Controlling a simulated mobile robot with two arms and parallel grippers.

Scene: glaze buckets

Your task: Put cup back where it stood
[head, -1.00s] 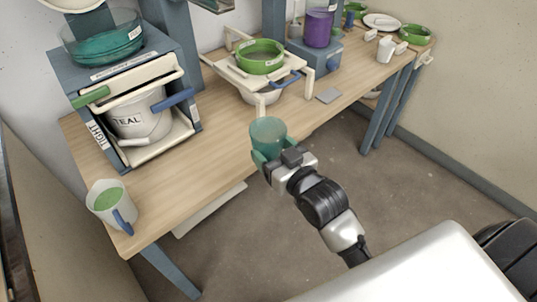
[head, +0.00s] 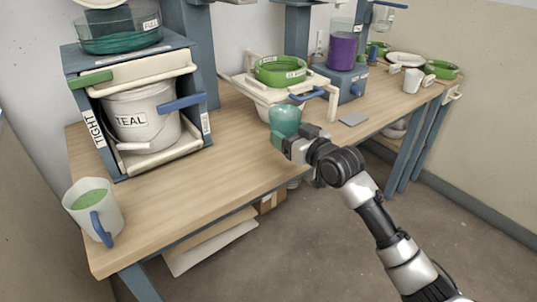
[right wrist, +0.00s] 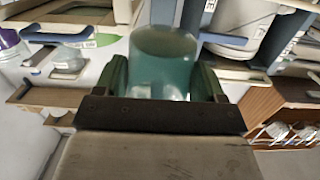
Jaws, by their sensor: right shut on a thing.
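A translucent teal cup (head: 285,121) is held upright at the table's front edge, in front of the cream stand with the green dish. It also shows in the middle of the right wrist view (right wrist: 163,50). My right gripper (head: 283,138) is shut on the cup, with one green finger on each side of it in the right wrist view (right wrist: 163,82). Whether the cup's base touches anything is hidden. My left gripper is not in view.
The wooden table (head: 190,185) is bare in its front middle. A white jug of green liquid (head: 92,207) stands at the left front corner. A teal-labelled bucket (head: 140,118) sits in a blue frame. A purple container (head: 342,50) and white mug (head: 413,80) stand farther right.

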